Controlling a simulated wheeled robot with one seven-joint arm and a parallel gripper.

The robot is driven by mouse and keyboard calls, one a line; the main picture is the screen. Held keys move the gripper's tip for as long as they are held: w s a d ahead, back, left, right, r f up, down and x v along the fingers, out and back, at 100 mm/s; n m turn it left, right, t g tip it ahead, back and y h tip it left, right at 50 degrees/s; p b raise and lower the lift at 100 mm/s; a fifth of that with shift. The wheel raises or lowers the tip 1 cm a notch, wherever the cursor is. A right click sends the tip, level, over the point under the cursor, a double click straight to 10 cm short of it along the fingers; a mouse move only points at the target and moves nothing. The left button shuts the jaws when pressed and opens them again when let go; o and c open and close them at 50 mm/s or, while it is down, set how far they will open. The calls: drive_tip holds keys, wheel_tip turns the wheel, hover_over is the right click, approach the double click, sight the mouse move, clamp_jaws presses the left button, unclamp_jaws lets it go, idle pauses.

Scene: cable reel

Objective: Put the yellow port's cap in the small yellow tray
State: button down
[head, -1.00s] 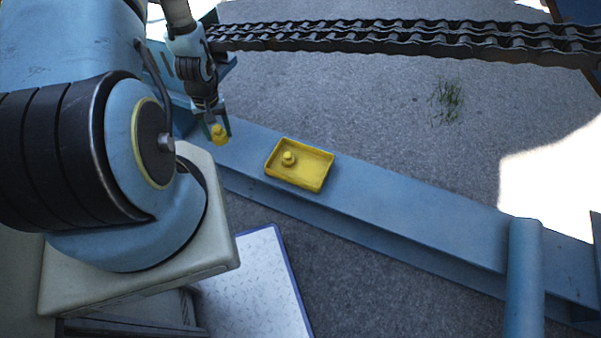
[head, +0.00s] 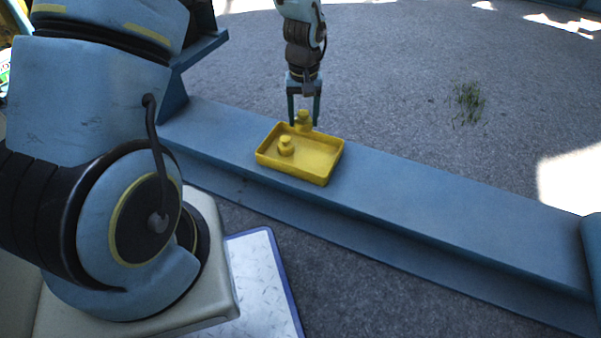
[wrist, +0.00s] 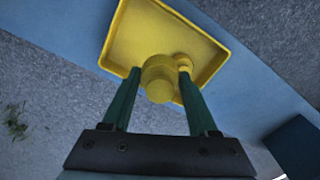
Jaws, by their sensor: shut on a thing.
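The small yellow tray (head: 322,178) lies on the blue beam. A yellow cap (head: 285,147) stands inside it, on the left in the head view; it shows partly behind my right finger in the wrist view (wrist: 184,64). My gripper (head: 304,122) points down and is shut on a second yellow cap (head: 303,119), seen between the two green fingers in the wrist view (wrist: 158,80). The held cap is over the far side of the tray in the head view. Its exact height above the tray floor is hard to tell. The yellow port is not in view.
The blue beam (head: 430,216) runs across the picture and is clear to the right of the tray. Grey ground (head: 400,80) lies beyond it, with a grass tuft (head: 468,103). A white, blue-edged panel (head: 258,285) lies in front of the beam.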

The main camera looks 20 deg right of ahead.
sight(316, 161)
drive_tip(key=d+f+b, duration=0.1)
drive_tip(key=f+b, duration=0.1)
drive_tip(key=f, duration=0.1)
drive_tip(key=s+d+f+b, duration=0.1)
drive_tip(key=f+b, duration=0.2)
drive_tip(key=f, duration=0.1)
drive_tip(key=s+d+f+b, duration=0.1)
drive_tip(key=f+b, duration=0.1)
drive_tip(key=f, duration=0.2)
drive_tip(key=shift+s+d+f, duration=0.1)
drive_tip(key=shift+f, duration=0.1)
drive_tip(key=shift+f, duration=0.15)
drive_tip(key=shift+c, duration=0.8)
unclamp_jaws()
